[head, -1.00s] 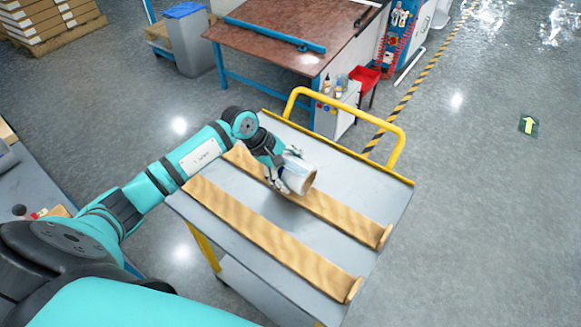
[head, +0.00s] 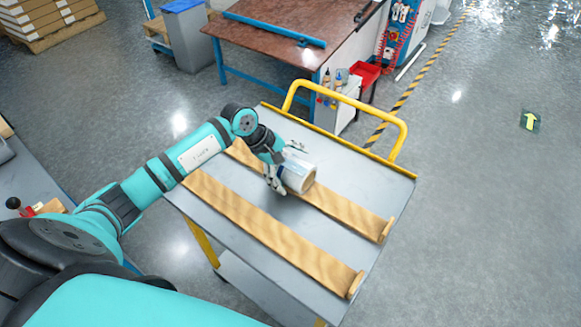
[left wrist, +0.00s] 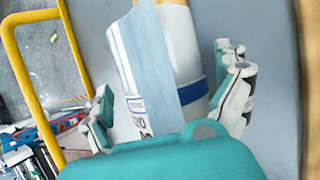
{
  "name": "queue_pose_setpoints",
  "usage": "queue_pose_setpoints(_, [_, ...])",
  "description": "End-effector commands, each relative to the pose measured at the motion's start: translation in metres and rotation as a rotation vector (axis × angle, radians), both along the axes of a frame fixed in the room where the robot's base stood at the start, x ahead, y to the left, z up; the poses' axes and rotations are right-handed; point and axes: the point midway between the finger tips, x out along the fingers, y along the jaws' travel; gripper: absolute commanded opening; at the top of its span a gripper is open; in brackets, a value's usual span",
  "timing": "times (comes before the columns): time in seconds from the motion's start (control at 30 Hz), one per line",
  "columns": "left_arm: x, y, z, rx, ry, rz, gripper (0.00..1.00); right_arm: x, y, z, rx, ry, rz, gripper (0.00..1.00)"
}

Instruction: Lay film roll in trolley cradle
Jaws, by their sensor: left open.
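The film roll (head: 299,178) is a short white cylinder with a blue band, its open end facing right. The cradle shows as two parallel wooden rails, the far rail (head: 350,212) and the near rail (head: 265,233), each with a raised right end. My left gripper (head: 284,165) is open around the roll. In the left wrist view the roll (left wrist: 130,60) lies between the spread fingers (left wrist: 168,105), with gaps on both sides. My right gripper is not in view.
The trolley's yellow handle (head: 350,103) rises at its far side. A brown-topped workbench (head: 265,45), a red bin (head: 366,73) and a grey bin (head: 187,38) stand beyond. Open floor (head: 480,220) lies to the right.

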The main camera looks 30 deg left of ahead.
Motion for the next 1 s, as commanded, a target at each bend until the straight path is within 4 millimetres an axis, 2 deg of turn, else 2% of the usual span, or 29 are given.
queue_pose_setpoints(0.17, [-0.003,0.006,0.007,0.004,-0.001,0.001,1.0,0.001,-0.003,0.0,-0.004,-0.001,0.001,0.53])
queue_pose_setpoints(0.5, [-0.023,0.035,0.066,0.005,-0.002,0.001,1.0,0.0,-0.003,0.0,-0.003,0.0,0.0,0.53])
queue_pose_setpoints(0.7, [-0.033,0.048,0.092,0.003,-0.002,0.001,1.0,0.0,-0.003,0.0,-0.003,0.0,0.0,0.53])
queue_pose_setpoints(1.0, [-0.036,0.052,0.103,0.0,-0.001,0.0,1.0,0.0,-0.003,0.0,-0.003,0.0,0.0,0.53])
